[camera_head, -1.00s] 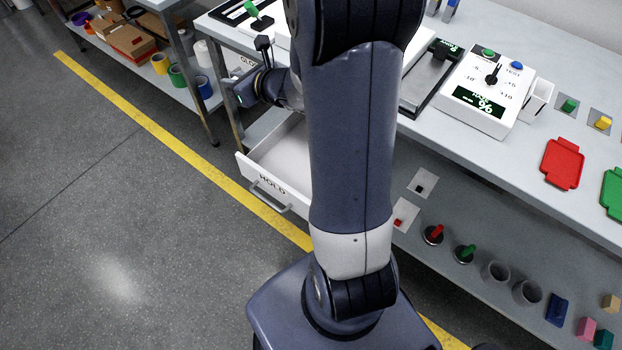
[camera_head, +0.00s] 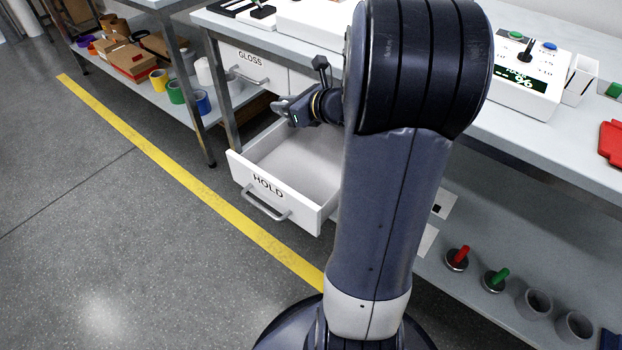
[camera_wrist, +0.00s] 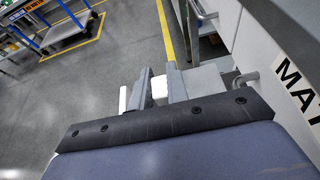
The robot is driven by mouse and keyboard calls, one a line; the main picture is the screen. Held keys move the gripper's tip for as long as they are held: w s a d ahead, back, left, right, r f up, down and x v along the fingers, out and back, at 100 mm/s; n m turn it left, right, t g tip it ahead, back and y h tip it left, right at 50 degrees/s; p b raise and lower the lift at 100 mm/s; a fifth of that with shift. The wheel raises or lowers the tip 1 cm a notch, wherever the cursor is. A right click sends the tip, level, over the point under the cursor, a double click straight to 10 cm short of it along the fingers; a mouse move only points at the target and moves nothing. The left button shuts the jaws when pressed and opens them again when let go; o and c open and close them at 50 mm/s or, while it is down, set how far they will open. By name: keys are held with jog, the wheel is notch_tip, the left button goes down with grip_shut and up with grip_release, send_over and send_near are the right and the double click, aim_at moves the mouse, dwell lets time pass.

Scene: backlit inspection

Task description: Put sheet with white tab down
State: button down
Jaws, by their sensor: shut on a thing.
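My gripper (camera_head: 287,106) is over the left rear part of the open white HOLD drawer (camera_head: 268,189) in the head view. In the wrist view its two grey fingers (camera_wrist: 159,80) are shut on a small white tab (camera_wrist: 160,92). The sheet itself is hardly visible; most of it is hidden behind the fingers and the wrist, and I cannot tell its tilt or whether it touches the drawer. The drawer's visible floor looks bare and light grey.
The closed GLOSS drawer (camera_head: 245,64) is just behind, under the bench. A drawer front marked MAT (camera_wrist: 291,75), its label cut off, is close on the right in the wrist view. Open floor with a yellow line (camera_head: 165,170) lies left of the drawer.

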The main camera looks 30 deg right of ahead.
jog(key=shift+s+d+f+b, duration=0.2)
jog(key=shift+d+f+b, duration=0.2)
jog(key=shift+f, duration=0.7)
jog(key=b, duration=0.7)
send_over(302, 161)
jog(key=s+a, duration=0.1)
jog(key=a, duration=0.3)
jog(key=f, duration=1.3)
jog(key=shift+s+d, duration=0.2)
jog(key=d, duration=0.1)
jog(key=w+d, duration=0.1)
jog(key=d, duration=0.2)
jog(key=shift+w+f+b, duration=0.2)
jog(key=shift+f+b, duration=0.2)
jog(key=shift+a+f, duration=0.15)
jog(key=shift+f, duration=0.05)
jog(key=shift+f+b, duration=0.65)
jog(key=c, duration=1.4)
grip_release()
